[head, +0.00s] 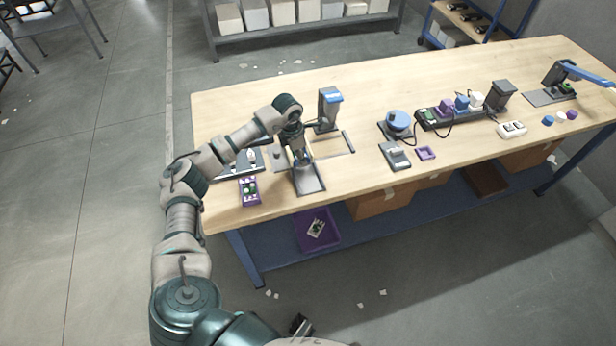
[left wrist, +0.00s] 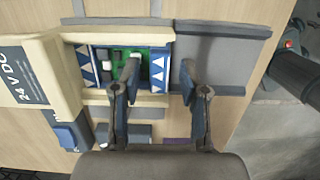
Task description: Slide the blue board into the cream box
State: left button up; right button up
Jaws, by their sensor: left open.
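My left gripper (head: 302,157) is over the near left part of the workbench, pointing down. A dark part at the bottom edge may be my right gripper (head: 300,325).
A blue round device (head: 398,122) and several blocks stand further right. Bare wood (head: 370,85) is free toward the back.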

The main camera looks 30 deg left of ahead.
pick_arm(q)
jog(key=shift+r, duration=0.15)
jog(key=shift+r+p, duration=2.1)
jog(key=shift+r, duration=0.85)
jog(key=shift+f, duration=0.1)
